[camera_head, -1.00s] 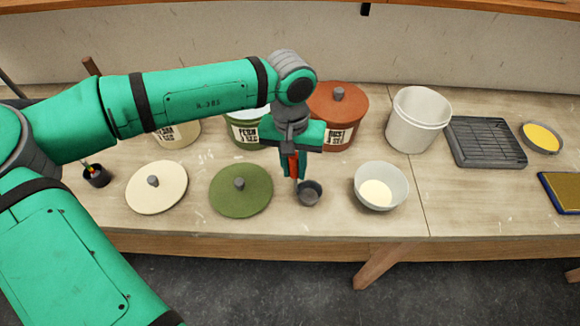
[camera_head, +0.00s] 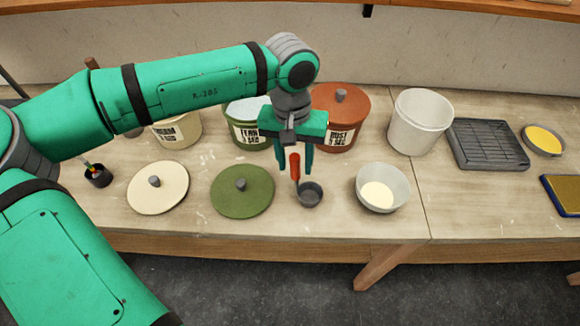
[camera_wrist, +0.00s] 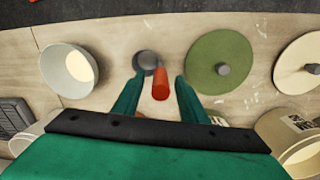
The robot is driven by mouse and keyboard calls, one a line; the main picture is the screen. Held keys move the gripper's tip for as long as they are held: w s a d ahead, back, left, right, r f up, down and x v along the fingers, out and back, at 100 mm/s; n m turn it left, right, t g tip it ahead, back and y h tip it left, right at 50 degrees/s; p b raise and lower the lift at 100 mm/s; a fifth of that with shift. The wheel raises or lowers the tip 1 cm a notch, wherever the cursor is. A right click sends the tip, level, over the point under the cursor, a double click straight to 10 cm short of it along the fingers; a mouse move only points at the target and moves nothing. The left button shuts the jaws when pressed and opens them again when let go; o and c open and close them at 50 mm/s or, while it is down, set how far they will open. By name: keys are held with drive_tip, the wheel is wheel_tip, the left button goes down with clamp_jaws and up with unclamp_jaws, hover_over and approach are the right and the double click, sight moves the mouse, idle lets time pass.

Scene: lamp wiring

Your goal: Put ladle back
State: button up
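The ladle has a red handle (camera_head: 295,166) and a small dark grey cup (camera_head: 310,194). Its cup rests on the bench and the handle stands upright. My gripper (camera_head: 295,170) is open around or just above the handle, with a finger to each side. In the wrist view the red handle (camera_wrist: 160,84) shows between the two spread fingers, with a gap on both sides. The ladle's cup (camera_wrist: 146,62) lies just beyond it in that view. The fingers do not appear to touch the ladle.
A green lid (camera_head: 241,191) and a cream lid (camera_head: 158,187) lie to the left. A bowl of pale powder (camera_head: 381,188) stands to the right. Labelled cream, green and red buckets (camera_head: 342,112) stand behind. A white bucket (camera_head: 418,122) and dark rack (camera_head: 487,144) are farther right.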

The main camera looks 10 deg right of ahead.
drive_tip(key=r, duration=0.9)
drive_tip(key=shift+w+a, duration=0.1)
drive_tip(key=shift+a, duration=0.1)
drive_tip(key=shift+w, duration=0.15)
